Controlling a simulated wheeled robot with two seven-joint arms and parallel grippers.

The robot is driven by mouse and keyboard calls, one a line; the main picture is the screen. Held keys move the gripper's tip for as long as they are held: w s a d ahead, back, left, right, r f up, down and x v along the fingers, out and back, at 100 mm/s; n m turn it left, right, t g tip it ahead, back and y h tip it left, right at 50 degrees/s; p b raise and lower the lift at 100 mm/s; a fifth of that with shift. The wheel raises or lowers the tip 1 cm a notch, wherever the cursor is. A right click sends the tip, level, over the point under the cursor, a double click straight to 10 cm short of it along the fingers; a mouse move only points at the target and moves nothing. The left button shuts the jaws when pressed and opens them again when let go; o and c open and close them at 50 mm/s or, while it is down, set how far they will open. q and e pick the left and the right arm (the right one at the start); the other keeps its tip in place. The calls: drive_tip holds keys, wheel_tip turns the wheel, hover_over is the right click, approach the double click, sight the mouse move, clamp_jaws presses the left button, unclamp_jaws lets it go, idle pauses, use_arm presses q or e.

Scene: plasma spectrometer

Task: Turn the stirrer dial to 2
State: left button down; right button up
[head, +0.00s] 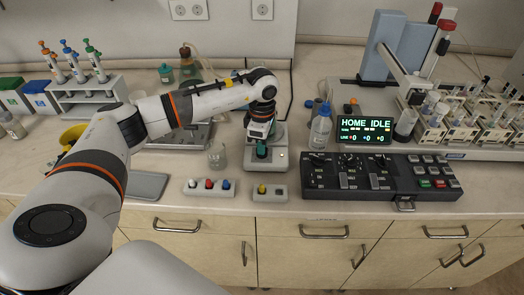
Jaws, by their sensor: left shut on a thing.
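The stirrer (281,161) is a small pale grey unit on the bench, just right of the picture's middle. My left arm reaches across from the left and bends down over it. My left gripper (262,145) points down at the stirrer's front part and is shut on the stirrer dial, which the fingers mostly hide. A dark green piece shows between the fingertips. The dial's number marks are too small to read. My right gripper is not in view.
A glass beaker (217,156) stands left of the stirrer. Small boxes with coloured knobs (209,188) and a yellow knob (262,188) lie in front. A wash bottle (320,130) and a black control panel (380,178) stand to the right.

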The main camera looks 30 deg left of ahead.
use_arm(q)
drive_tip(key=m+b, duration=0.3)
drive_tip(key=m, duration=0.1)
drive_tip(key=shift+m+b, duration=0.55)
drive_tip(key=shift+m, duration=0.65)
drive_tip(key=shift+r, duration=0.1)
drive_tip(key=c, duration=1.4)
unclamp_jaws()
drive_tip(key=shift+c, duration=0.2)
wheel_tip(320, 180, up, 12)
drive_tip(key=b, duration=0.2)
